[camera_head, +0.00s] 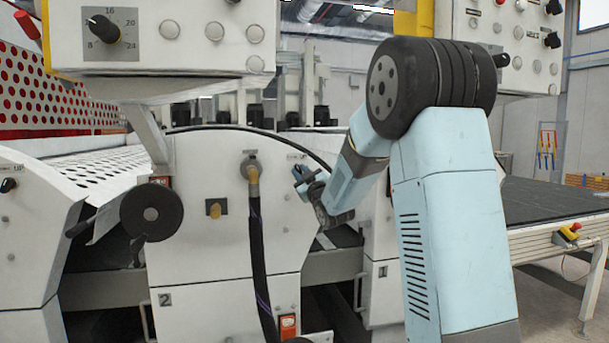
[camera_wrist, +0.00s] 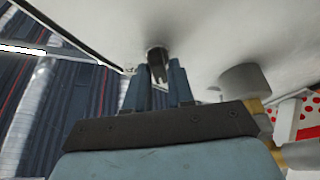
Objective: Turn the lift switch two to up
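In the wrist view, a small dark rotary switch (camera_wrist: 157,56) sticks out from a white machine panel. I take it for the lift switch, though no readable label confirms this. My gripper (camera_wrist: 160,68) points at it, its two fingers apart with the switch's handle between or just beyond the tips. I see no clear contact. In the head view, my gripper (camera_head: 301,176) is close to the right part of the white panel (camera_head: 210,165) of the machine section marked 2. The switch is mostly hidden there, and its setting cannot be read.
A dark hose (camera_head: 257,250) hangs from the panel's middle. A black handwheel (camera_head: 151,212) sits on the left. A control box (camera_head: 165,38) overhangs the panel. A conveyor (camera_head: 545,210) with a red emergency button (camera_head: 575,228) stands on the right.

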